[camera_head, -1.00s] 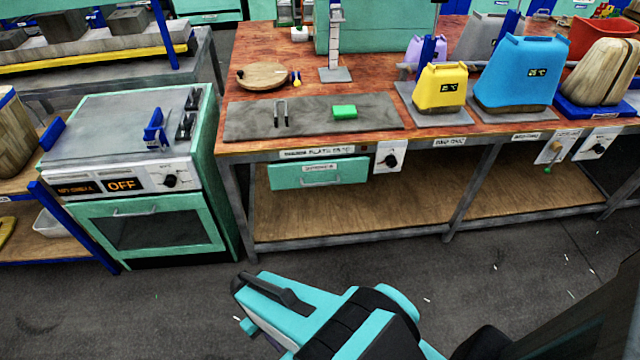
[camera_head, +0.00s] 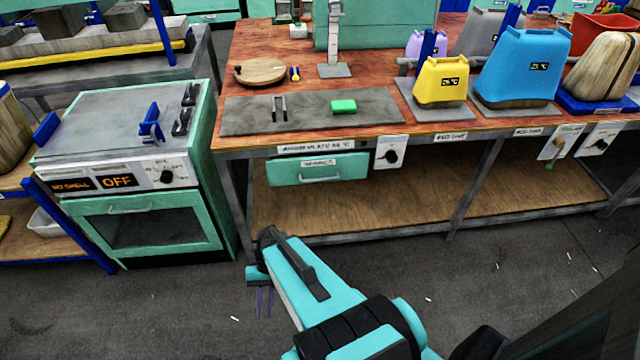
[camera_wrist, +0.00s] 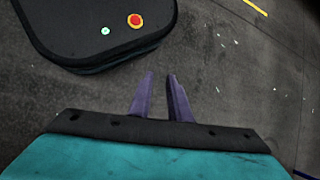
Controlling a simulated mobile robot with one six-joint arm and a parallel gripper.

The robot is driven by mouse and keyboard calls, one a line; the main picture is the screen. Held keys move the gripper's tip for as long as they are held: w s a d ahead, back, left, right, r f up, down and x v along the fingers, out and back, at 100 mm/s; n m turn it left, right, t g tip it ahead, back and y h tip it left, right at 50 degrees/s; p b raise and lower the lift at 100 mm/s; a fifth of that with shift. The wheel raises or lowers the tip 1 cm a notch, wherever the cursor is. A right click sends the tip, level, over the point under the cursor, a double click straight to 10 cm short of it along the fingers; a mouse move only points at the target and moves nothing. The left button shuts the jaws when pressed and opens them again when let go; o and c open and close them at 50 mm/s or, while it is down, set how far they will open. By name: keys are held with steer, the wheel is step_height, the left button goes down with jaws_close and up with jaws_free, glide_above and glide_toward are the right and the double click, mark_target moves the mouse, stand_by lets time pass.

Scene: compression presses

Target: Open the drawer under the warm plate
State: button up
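The drawer (camera_head: 318,169) is a teal front with a small handle and a label, shut, hung under the workbench top. The warm plate (camera_head: 310,111) is a grey slab on the bench above it, with a green block (camera_head: 343,106) and a small metal handle-like piece (camera_head: 279,107) on it. My gripper (camera_head: 265,301) is below and in front of the drawer, over the floor, apart from it. In the wrist view its two purple fingers (camera_wrist: 160,98) point over bare floor, with a narrow gap between them and nothing held.
A knob panel (camera_head: 391,152) sits right of the drawer. A teal oven (camera_head: 145,170) stands to the left, close to the bench leg. The lower wooden shelf (camera_head: 350,205) is bare. In the wrist view, a dark base with a red button (camera_wrist: 135,20) shows.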

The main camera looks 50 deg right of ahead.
steer(key=w+d+r+m+t+y+b, duration=0.3)
steer(key=w+d+m+t, duration=0.2)
steer(key=w+d, duration=0.5)
steer(key=m+t+b, duration=0.5)
steer(key=m+t, duration=0.2)
steer(key=t, duration=0.5)
glide_toward(325, 180)
steer(key=s, duration=0.2)
steer(key=shift+w+d+r+h, duration=0.15)
steer(key=shift+d+r+h, duration=0.15)
steer(key=shift+r+h, duration=0.15)
steer(key=x, duration=1.4)
steer(key=shift+p, duration=0.4)
steer(key=shift+c, duration=0.3)
jaws_close()
